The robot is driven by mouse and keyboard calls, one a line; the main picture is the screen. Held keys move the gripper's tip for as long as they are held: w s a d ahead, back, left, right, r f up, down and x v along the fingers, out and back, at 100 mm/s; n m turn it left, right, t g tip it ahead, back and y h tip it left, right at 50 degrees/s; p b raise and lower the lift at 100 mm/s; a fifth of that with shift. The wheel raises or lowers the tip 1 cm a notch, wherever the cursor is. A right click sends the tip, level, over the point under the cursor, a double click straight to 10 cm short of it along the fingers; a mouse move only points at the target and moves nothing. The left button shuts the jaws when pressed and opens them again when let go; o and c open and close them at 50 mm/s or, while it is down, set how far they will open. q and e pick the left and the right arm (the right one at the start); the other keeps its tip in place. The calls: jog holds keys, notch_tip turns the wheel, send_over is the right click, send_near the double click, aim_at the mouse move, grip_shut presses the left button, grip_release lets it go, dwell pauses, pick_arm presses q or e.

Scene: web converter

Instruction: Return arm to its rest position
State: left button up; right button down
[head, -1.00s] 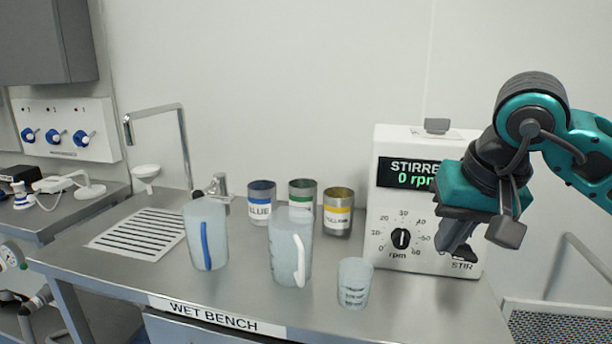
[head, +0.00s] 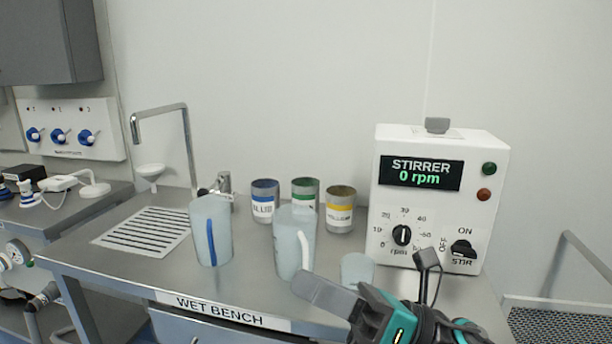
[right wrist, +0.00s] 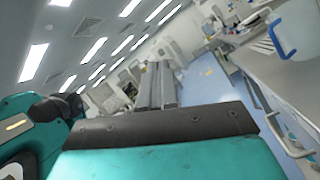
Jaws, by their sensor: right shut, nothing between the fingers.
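My right gripper (head: 328,296) is low at the front edge of the bench in the head view, its fingers pointing left. It is shut and empty, and it covers the lower part of the small beaker (head: 357,268). In the right wrist view its closed fingers (right wrist: 158,86) point away toward the room. My left gripper is in neither view. The stirrer (head: 440,200) stands at the back right of the bench, reading 0 rpm.
The wet bench (head: 130,270) holds a blue-handled jug (head: 211,230), a white-handled jug (head: 294,240), and blue (head: 264,201), green (head: 305,194) and yellow (head: 339,209) labelled tins. A tap and drain grid are at the left. A rail (head: 585,255) stands at the right.

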jog(key=w+d+f+m+t+h, duration=0.2)
jog(key=d+f+m+t+h, duration=0.45)
jog(key=m, duration=0.85)
jog(key=w+d+f+m+t+h, duration=0.2)
jog(key=d+f+m+t+h, duration=0.2)
jog(key=f+m+t+h, duration=0.8)
jog(key=s+d+f+m+g, duration=0.3)
jog(key=s+f+m+g, duration=0.3)
jog(key=f+m, duration=0.2)
jog(key=s+d+f+m+g+h, duration=0.1)
jog(key=s+d+f+m+g, duration=0.2)
jog(key=s+f+m+g, duration=0.3)
notch_tip(320, 180, down, 4)
jog(key=shift+s+r+m, duration=0.1)
jog(key=shift+s+m, duration=0.65)
jog(key=shift+m, duration=0.35)
jog(key=shift+h, duration=0.25)
jog(key=c, duration=1.8)
grip_release()
